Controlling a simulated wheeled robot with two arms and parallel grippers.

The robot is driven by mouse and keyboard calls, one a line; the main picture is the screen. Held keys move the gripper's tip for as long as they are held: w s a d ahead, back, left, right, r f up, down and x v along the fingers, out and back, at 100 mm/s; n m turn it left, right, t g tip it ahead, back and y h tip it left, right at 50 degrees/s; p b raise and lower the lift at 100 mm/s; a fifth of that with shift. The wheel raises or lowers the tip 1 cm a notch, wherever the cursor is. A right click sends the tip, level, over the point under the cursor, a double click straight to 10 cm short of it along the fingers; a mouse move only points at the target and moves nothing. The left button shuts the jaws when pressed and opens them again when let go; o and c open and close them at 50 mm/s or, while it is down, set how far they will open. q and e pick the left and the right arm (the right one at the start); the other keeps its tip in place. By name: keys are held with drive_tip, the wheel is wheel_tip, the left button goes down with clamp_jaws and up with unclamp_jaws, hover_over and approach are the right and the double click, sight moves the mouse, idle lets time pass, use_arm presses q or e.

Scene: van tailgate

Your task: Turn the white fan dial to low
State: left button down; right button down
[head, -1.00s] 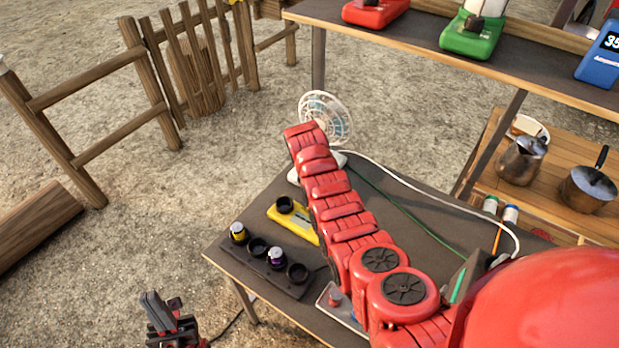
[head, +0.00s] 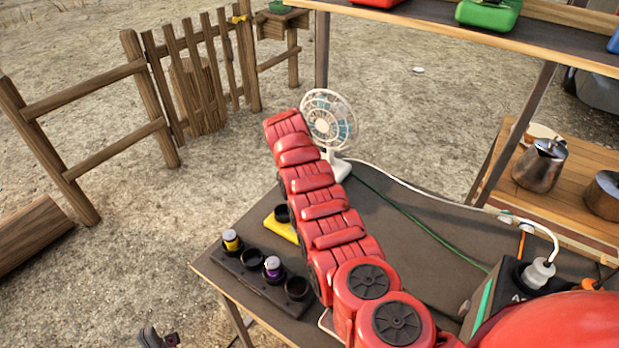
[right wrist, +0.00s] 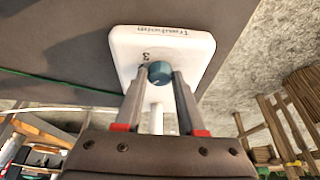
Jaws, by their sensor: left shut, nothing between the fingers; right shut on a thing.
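The white fan (head: 328,118) stands at the far end of the dark table, its base (head: 342,168) partly behind my red right arm. In the right wrist view the white base (right wrist: 190,48) fills the upper middle, with lettering and a "3" on it. The round blue-grey dial (right wrist: 159,71) sits on that base. My right gripper (right wrist: 158,80) is shut on the dial, one finger on each side. The dial's pointer setting cannot be made out. In the head view this gripper is hidden. My left gripper (head: 157,338) is shut and empty at the bottom edge, mostly cut off.
A dark holder (head: 262,282) with several round slots and two small jars stands on the table's left side. A yellow item (head: 280,224) lies behind it. A white cable (head: 420,188) and a green cable (head: 415,222) cross the table. A shelf (head: 450,30) runs above.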

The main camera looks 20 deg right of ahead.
drive_tip(key=c, duration=0.5)
unclamp_jaws()
drive_tip(key=shift+r, duration=0.1)
drive_tip(key=shift+v, duration=8.6)
